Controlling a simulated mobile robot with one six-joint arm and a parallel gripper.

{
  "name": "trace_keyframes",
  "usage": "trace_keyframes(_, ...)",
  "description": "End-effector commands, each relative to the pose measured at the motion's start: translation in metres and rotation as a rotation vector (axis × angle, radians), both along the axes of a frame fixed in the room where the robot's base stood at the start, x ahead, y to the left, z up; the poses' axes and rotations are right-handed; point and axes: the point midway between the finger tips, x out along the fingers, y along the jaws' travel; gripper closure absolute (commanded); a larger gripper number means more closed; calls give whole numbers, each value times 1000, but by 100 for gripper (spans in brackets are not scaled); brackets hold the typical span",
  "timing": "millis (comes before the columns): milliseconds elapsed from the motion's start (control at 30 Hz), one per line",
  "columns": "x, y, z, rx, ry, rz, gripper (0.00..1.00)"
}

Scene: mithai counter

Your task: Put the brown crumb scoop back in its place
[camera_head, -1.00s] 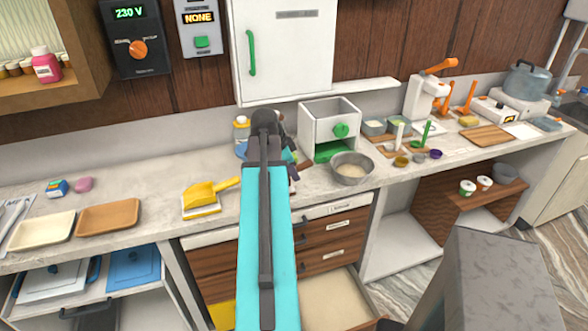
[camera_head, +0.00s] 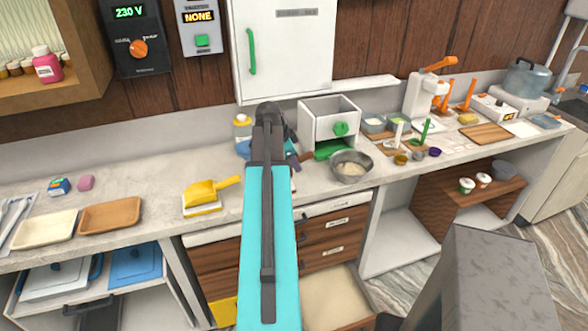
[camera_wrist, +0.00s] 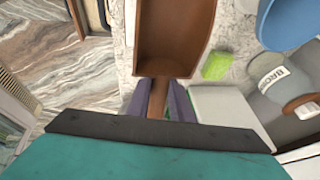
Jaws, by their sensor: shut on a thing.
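The brown crumb scoop (camera_wrist: 175,40) is in my gripper (camera_wrist: 158,98). In the wrist view, the purple fingers are shut on its narrow handle, with the open pan pointing away from the gripper. The scoop is above the counter, close to its front edge; its exact height is unclear. In the head view, my arm hides most of the gripper and scoop. Only a small brown part of the scoop (camera_head: 305,157) shows right of the arm. I cannot make out an empty holder for this scoop.
A yellow scoop (camera_head: 210,190) rests on a stand at left. A metal bowl (camera_head: 352,176) stands right of my arm. An open drawer (camera_head: 338,298) juts below.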

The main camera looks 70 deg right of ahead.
Motion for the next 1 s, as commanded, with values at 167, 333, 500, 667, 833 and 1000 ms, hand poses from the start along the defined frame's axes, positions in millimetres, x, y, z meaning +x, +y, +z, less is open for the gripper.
trace_keyframes(167,1,-5,-9,2,0,1,100)
trace_keyframes(333,1,-5,-22,1,1,1,100)
trace_keyframes(500,2,-5,-30,0,0,1,100)
trace_keyframes(667,2,-5,-32,0,-1,1,100)
trace_keyframes(833,2,-5,-33,1,0,2,70)
trace_keyframes(1000,2,-5,-32,1,0,1,62)
